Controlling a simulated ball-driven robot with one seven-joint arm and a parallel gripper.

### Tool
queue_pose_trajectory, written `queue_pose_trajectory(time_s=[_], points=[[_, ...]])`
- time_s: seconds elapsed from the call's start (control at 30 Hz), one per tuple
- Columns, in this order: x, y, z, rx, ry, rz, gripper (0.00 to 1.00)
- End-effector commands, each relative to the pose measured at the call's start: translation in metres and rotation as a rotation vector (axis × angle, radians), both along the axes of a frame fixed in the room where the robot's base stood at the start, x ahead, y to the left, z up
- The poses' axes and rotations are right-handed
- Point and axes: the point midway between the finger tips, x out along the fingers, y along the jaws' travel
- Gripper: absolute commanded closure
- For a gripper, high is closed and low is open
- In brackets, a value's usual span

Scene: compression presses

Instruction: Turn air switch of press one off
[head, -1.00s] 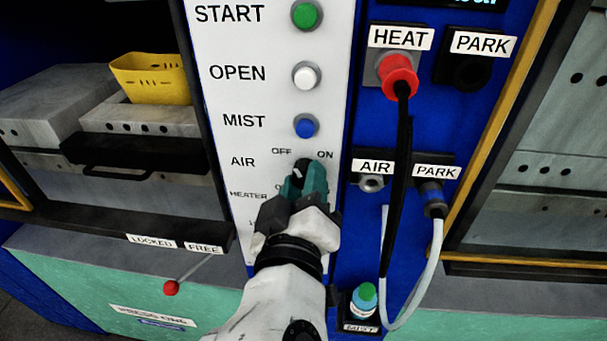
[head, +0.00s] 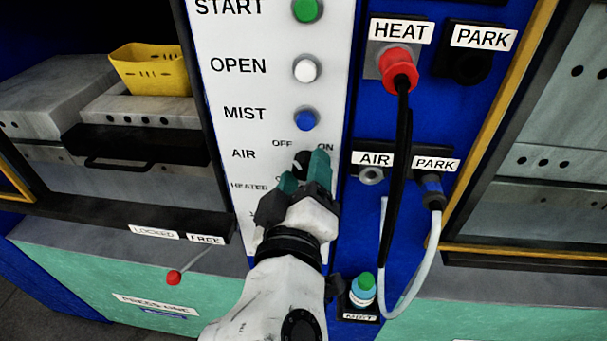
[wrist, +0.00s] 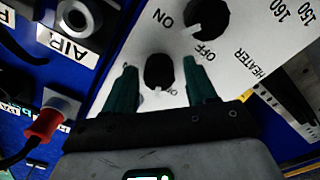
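The air switch (head: 303,160) of press one is a black knob on the white panel, with OFF and ON printed above it and AIR to its left. Fingers partly cover it in the head view. The wrist view shows the knob (wrist: 160,72) between the green fingers of my gripper (wrist: 163,85), with a gap on both sides. A small white mark shows on the knob's lower edge there; which label it points at is unclear. My gripper (head: 304,172) is open in the head view, one finger at the knob's lower left, the other at its right.
The heater knob (wrist: 207,18) sits close to the air switch. Above it are the blue MIST (head: 306,120), white OPEN (head: 307,69) and green START (head: 307,9) buttons. A red HEAT plug (head: 399,70) with hanging cables and a small bottle (head: 362,290) are to the right.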

Motion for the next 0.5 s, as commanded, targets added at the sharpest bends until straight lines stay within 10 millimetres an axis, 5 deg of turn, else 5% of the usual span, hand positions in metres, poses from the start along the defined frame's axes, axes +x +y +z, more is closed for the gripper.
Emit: queue_pose_trajectory(time_s=[0.3,0.5], points=[[-0.002,0.000,0.000,0.001,0.000,0.000,0.40],[-0.026,0.001,-0.002,0.002,-0.001,0.002,0.40]])
